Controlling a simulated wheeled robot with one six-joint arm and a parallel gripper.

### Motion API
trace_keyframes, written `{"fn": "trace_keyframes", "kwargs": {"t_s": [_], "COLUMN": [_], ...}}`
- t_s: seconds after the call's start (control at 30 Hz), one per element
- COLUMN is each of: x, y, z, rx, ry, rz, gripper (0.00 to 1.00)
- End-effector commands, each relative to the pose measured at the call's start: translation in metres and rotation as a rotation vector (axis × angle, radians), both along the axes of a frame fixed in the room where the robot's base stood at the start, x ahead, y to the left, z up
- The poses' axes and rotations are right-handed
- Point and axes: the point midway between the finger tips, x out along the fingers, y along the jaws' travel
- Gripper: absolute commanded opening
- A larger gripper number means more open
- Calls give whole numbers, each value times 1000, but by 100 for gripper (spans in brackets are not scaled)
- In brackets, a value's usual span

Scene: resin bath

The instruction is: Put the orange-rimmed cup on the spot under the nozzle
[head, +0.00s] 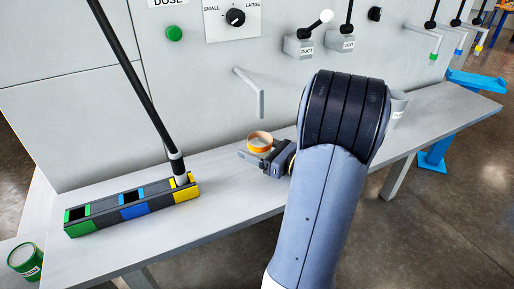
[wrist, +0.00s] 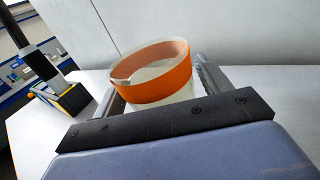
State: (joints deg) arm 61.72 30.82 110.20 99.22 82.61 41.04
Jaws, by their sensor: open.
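The orange-rimmed cup (head: 260,142) is pale with a broad orange band and stands on the grey bench, below the bent grey nozzle (head: 258,98) on the wall in the head view. In the wrist view the cup (wrist: 157,75) sits upright between the two fingers. My gripper (head: 260,160) is open around the cup, with a finger on each side. In the wrist view a slight gap seems to show beside the fingers, though contact is hard to judge. The spot under the nozzle is not visible; the cup and gripper cover that area.
A dark block (head: 104,216) with green, blue and yellow slots lies on the bench at left, a black rod (head: 137,83) standing in its yellow slot. A green can (head: 25,258) is at lower left. A grey container (head: 398,104) stands behind my arm. The bench between block and gripper is clear.

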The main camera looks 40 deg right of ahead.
Motion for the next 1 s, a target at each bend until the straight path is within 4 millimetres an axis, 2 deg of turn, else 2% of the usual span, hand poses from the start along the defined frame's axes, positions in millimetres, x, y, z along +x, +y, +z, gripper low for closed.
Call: {"fn": "trace_keyframes", "kwargs": {"t_s": [0.17,0.27,0.7,1.0], "x": [-2,-14,-89,-114], "y": [-1,-5,-27,-34], "z": [4,3,3,3], "rx": [0,0,0,0], "ry": [0,-1,0,0], "rz": [-2,-5,-5,-2], "gripper": [72,72,72,72]}}
